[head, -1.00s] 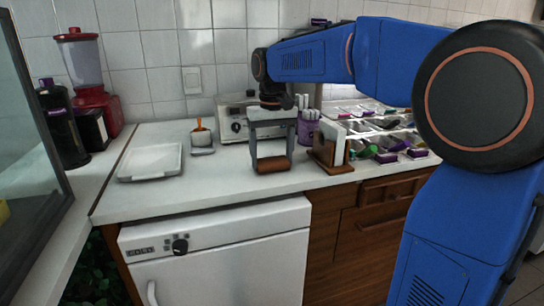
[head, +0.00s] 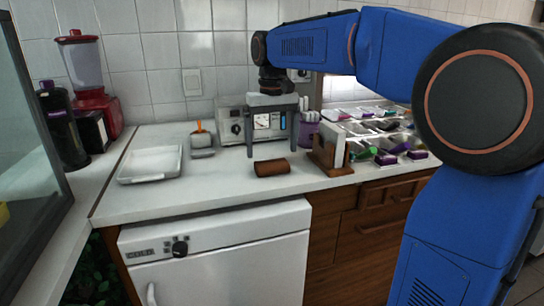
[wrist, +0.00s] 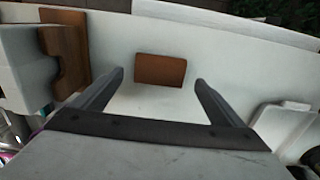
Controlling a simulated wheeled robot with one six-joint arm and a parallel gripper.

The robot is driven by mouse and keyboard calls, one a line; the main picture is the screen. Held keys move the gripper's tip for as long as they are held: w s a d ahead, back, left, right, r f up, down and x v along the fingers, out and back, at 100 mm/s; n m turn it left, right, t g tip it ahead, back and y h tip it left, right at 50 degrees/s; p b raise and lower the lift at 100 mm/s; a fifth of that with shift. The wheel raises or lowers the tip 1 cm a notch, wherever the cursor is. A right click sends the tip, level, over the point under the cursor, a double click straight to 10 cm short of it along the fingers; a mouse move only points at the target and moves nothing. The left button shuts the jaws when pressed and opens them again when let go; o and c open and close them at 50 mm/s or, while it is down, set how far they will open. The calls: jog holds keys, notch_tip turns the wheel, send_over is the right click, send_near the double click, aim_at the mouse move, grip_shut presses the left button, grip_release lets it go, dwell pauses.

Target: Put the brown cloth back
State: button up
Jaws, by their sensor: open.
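The brown cloth (head: 271,168) lies folded on the white counter, near its front edge. It also shows in the wrist view (wrist: 160,70), centred beyond and between my fingertips. My gripper (head: 266,148) is open and empty, pointing down above and slightly behind the cloth, apart from it. In the wrist view my gripper (wrist: 158,78) shows both fingers spread wider than the cloth.
A wooden holder (head: 328,158) with white contents stands close to the right of the cloth. A white tray (head: 150,165) and a small orange-handled container (head: 201,140) stand left. A metal appliance (head: 234,127) stands behind. The counter between tray and cloth is clear.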

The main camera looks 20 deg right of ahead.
aim_at(272, 163)
notch_tip(272, 163, up, 8)
jog(key=shift+f, duration=0.15)
